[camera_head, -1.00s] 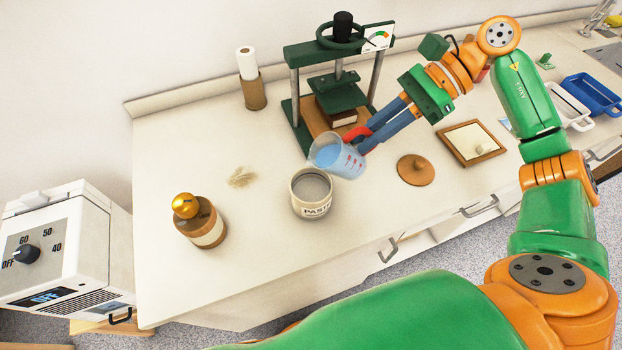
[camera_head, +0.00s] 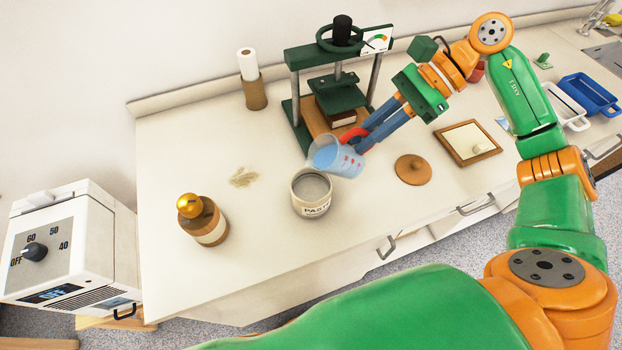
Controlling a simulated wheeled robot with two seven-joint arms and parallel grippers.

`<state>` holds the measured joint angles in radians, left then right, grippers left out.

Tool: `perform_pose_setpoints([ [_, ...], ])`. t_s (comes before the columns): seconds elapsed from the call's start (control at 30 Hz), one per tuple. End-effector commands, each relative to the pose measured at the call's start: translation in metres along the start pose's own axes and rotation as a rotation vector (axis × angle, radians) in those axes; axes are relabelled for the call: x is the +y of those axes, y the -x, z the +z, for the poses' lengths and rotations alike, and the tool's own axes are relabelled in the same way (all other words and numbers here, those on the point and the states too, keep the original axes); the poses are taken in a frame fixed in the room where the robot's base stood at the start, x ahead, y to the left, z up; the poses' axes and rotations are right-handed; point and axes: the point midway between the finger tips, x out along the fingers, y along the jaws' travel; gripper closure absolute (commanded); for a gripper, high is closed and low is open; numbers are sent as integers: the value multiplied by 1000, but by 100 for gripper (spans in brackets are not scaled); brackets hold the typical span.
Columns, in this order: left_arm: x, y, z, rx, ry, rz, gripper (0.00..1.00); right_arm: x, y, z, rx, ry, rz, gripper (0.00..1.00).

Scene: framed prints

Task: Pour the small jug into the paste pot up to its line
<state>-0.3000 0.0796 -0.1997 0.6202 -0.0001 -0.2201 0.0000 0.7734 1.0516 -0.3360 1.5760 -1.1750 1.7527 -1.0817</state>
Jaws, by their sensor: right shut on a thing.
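The small jug (camera_head: 340,160) is clear, with a red handle, markings and blue liquid inside. My right gripper (camera_head: 362,140) is shut on it and holds it tilted to the left, its mouth over the upper right rim of the paste pot. The paste pot (camera_head: 312,195) is a cream pot with "PASTE" on its front, open and standing upright on the counter. Greyish contents show inside it. I cannot make out its line or a stream of liquid. My left gripper is not in view.
A round wooden lid (camera_head: 413,170) and a framed tray (camera_head: 467,143) lie to the right. A green press (camera_head: 340,85) stands behind the jug. A brown bottle with a golden top (camera_head: 203,222) stands left. A white heater-like box (camera_head: 75,255) stands at the left edge.

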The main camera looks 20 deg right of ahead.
Motion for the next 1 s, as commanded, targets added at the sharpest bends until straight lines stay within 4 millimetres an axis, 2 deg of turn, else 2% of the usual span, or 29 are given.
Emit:
perform_pose_setpoints([
  [1.0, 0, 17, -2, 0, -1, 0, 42, 0, 1, 7, 60, 1, 0, 100],
])
